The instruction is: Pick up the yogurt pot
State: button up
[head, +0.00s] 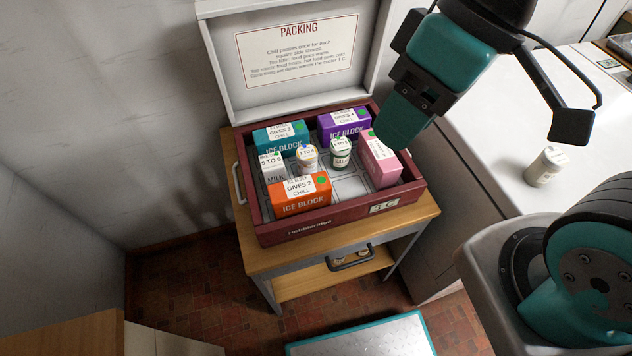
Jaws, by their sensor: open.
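Two more small pots stand inside the maroon box: a white one (307,159) with a blue dot and a green-and-white one (340,154). I cannot read which of these is the yogurt pot. My gripper (400,128) hangs above the box's back right corner, left of the counter pot and apart from it. It is open, and I see nothing held in it; its fingertips are seen from behind.
The maroon box (285,231) on a wooden trolley (254,264) has its lid (296,50) raised. Orange (300,199), teal (281,141), purple (344,122) and pink (380,161) blocks and a milk carton (273,168) line its inside. The counter (500,150) around the right pot is clear.

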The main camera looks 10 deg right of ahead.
aim_at(306, 155)
jog(key=u, duration=0.95)
jog(key=i, duration=0.35)
jog(key=z, duration=0.8)
